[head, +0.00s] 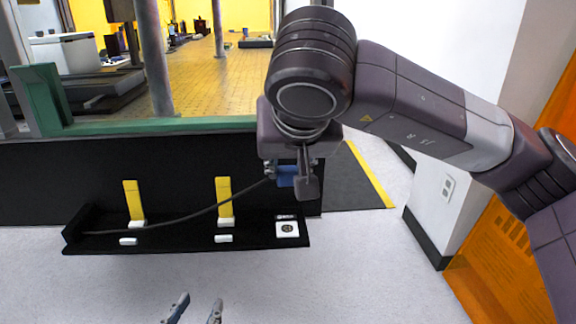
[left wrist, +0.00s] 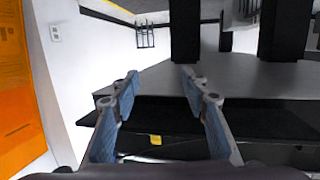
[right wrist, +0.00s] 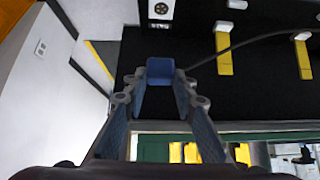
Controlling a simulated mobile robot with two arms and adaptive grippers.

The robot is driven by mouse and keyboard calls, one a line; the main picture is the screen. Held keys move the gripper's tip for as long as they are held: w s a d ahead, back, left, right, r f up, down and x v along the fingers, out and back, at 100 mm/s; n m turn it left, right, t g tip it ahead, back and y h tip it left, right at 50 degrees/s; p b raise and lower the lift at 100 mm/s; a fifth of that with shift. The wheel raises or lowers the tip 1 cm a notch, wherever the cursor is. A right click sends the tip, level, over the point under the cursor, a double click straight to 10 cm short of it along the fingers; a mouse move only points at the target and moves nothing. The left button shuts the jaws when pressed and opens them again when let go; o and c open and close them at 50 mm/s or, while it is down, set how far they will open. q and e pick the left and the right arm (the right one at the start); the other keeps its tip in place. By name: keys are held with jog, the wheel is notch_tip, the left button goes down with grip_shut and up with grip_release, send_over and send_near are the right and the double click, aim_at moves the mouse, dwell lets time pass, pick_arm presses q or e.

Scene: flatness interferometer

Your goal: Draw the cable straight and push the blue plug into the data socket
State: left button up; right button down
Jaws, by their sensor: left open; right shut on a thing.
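The blue plug (head: 286,177) is in my right gripper (head: 291,172), held above the right end of the black tray (head: 180,242). The right wrist view shows the plug (right wrist: 160,68) between the tips of my right gripper (right wrist: 158,82). The dark cable (head: 185,217) runs from the plug down left past two yellow clips to the tray's left end, with a slight sag. The data socket (head: 287,229) is a white square with a round dark port at the tray's right end; it also shows in the right wrist view (right wrist: 161,9). My left gripper (head: 196,307) is open and empty, low in front of the tray.
Yellow upright clips (head: 134,200) (head: 223,197) with white bases stand on the tray. A black wall (head: 180,165) with a green ledge (head: 160,126) rises behind. A white pillar (head: 440,200) and an orange panel (head: 505,262) stand at the right. The floor in front is clear.

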aim_at(288, 184)
jog(key=shift+f+b, duration=0.4)
jog(key=shift+f, duration=0.25)
jog(key=shift+f+b, duration=0.4)
jog(key=shift+f, duration=0.1)
jog(key=shift+f+b, duration=0.35)
jog(key=shift+f, duration=0.15)
pick_arm(q)
jog(key=s+d+r+t+h, duration=0.1)
jog(key=r+t, duration=0.7)
jog(key=r, duration=0.8)
jog(key=shift+s+d+r+t+h+b, duration=0.25)
jog(key=shift+s+t+h+b, duration=0.2)
jog(key=shift+s+h, duration=0.5)
pick_arm(e)
jog(key=shift+f, duration=0.65)
